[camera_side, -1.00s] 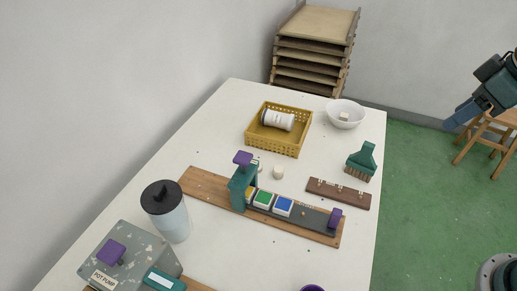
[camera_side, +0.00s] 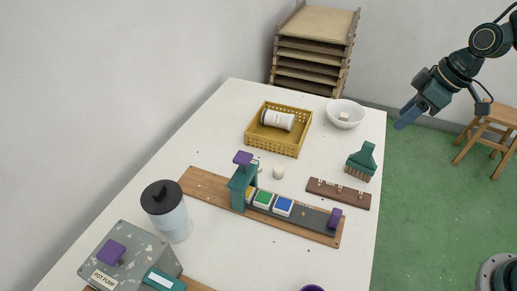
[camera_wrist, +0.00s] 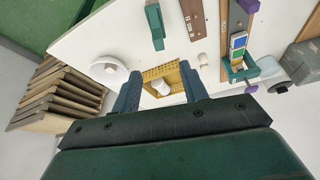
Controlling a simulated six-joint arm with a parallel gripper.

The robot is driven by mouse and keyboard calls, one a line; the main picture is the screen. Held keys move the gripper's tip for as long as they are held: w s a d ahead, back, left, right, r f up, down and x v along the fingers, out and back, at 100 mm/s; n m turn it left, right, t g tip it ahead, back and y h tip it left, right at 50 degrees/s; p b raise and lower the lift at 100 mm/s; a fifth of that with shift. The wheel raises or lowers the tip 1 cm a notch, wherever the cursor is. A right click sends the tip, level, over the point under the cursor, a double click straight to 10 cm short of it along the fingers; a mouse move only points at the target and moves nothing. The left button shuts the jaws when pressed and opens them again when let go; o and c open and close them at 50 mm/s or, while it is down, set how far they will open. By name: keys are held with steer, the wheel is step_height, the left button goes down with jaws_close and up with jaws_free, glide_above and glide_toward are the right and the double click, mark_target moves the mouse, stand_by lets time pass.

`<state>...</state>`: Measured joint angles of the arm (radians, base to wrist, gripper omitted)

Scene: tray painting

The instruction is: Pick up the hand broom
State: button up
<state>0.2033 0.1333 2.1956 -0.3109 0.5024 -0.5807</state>
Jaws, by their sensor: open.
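The hand broom (camera_side: 362,160) is green with brown bristles. It stands near the right edge of the white table, bristles down, handle up. In the wrist view the hand broom (camera_wrist: 155,25) shows at the top, left of the middle. My gripper (camera_side: 402,124) is in the air to the right of the table, above and to the right of the broom, apart from it. In the wrist view my gripper (camera_wrist: 160,90) has its two blue fingers spread apart with nothing held between them.
A brown rack (camera_side: 338,194) with small pegs lies just in front of the broom. A white bowl (camera_side: 345,113) and a yellow basket (camera_side: 296,149) holding a white can (camera_side: 278,119) stand behind it. A wooden board (camera_side: 205,187) with coloured blocks lies nearer. A wooden stool (camera_side: 485,125) stands on the floor.

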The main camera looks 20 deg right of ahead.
steer(key=shift+f, duration=0.15)
glide_above(370, 144)
steer(key=s+d, duration=0.1)
steer(key=s, duration=0.1)
step_height(370, 144, down, 7)
steer(key=shift+s+r, duration=0.15)
steer(key=shift+r, duration=0.05)
steer(key=shift+w+a+f, duration=0.1)
steer(key=shift+w+f, duration=0.1)
steer(key=shift+f, duration=0.35)
steer(key=shift+x, duration=2.55)
steer(key=shift+w, duration=0.15)
jaws_close()
